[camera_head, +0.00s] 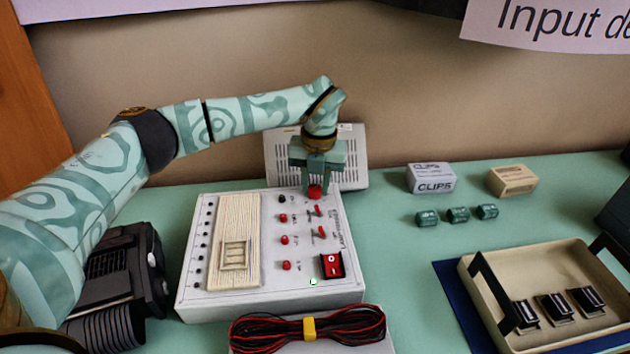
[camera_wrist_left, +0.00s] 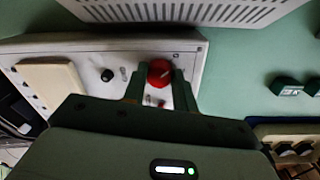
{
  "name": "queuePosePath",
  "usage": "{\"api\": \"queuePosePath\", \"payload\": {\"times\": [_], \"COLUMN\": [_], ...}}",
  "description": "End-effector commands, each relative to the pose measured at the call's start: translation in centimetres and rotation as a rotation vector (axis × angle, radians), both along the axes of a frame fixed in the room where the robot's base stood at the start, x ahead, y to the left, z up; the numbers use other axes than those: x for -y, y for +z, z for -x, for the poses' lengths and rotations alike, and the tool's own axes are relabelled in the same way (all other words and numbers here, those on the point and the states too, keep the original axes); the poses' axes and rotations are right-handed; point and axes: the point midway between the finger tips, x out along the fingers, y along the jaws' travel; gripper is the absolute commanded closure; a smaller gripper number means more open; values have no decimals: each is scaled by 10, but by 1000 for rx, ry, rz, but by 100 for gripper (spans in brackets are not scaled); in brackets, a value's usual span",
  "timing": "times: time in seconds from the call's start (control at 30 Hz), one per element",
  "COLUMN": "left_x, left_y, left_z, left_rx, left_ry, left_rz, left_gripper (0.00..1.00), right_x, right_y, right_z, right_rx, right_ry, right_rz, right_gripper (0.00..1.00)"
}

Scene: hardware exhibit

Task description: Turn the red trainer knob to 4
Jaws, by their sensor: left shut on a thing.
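The white trainer panel (camera_head: 217,300) lies on the table in the head view. The red trainer knob (camera_head: 315,192) is at its top right. In the left wrist view the red knob (camera_wrist_left: 159,72) sits between the fingers. My left gripper (camera_head: 316,184) comes down from above and is shut on the knob; it also shows in the left wrist view (camera_wrist_left: 160,85). The knob's scale numbers and pointer are too small or hidden to read. My right gripper is not in view.
A vented grey box (camera_head: 355,165) stands right behind the panel. A bundle of red and black cable (camera_head: 270,330) lies in front. A tray (camera_head: 480,290) is at the right, with a clips box (camera_head: 431,178) behind it. Table between panel and tray is clear.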

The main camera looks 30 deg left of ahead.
Motion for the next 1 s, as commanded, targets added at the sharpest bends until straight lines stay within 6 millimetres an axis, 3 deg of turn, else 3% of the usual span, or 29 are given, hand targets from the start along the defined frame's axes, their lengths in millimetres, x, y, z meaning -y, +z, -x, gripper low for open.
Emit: {"api": "queuePosePath", "payload": {"times": [0.5, 1.0], "left_x": [1, 1], "left_y": [7, 5], "left_z": [1, 1], "left_rx": [4, 4], "left_ry": [-389, -865], "left_rz": [-2, -2], "left_gripper": [95, 95], "right_x": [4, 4], "right_y": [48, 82], "right_z": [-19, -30], "right_rx": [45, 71], "right_ry": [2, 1], "right_rz": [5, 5], "right_gripper": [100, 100]}}
